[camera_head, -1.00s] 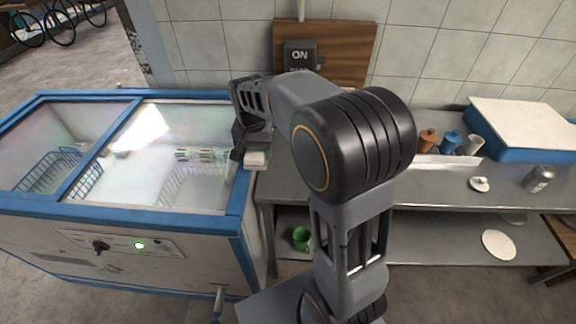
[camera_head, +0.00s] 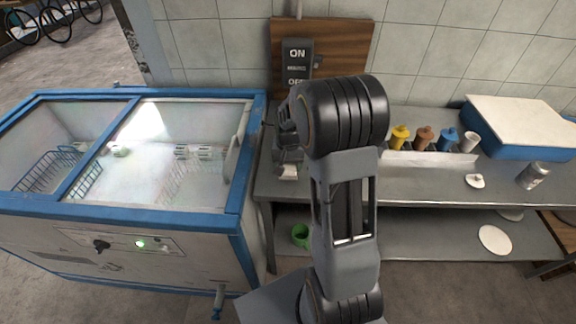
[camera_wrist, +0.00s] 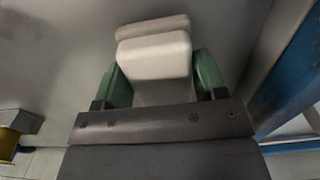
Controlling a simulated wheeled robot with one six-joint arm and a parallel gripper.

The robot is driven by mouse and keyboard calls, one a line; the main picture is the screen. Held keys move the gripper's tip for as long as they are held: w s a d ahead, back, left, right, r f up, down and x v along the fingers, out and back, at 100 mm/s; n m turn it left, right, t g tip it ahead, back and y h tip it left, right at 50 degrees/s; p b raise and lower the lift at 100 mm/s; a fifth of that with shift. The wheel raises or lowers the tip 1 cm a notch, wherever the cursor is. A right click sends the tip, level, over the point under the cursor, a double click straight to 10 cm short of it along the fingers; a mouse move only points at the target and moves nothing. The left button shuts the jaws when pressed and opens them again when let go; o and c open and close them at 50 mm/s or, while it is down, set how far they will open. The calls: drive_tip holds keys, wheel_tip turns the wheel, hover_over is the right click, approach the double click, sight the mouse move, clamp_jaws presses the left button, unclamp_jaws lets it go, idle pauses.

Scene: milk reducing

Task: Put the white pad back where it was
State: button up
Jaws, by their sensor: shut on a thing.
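The white pad (camera_wrist: 152,50) sits between the green fingers of my gripper (camera_wrist: 160,82) in the wrist view, and the gripper is shut on it. In the head view a small part of the pad (camera_head: 289,172) shows below my gripper (camera_head: 288,158), over the left end of the metal counter (camera_head: 420,182). The arm hides part of the counter there. I cannot tell whether the pad touches the counter.
A blue-rimmed freezer (camera_head: 258,110) with glass lids stands at left, close to the counter. Several bottles (camera_head: 424,138), a metal can (camera_head: 533,175) and a white-topped blue box (camera_head: 520,125) stand to the right. A green mug (camera_head: 300,235) is on the lower shelf.

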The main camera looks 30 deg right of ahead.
drive_tip(key=shift+f, duration=0.35)
drive_tip(key=shift+f, duration=0.2)
drive_tip(key=o, duration=1)
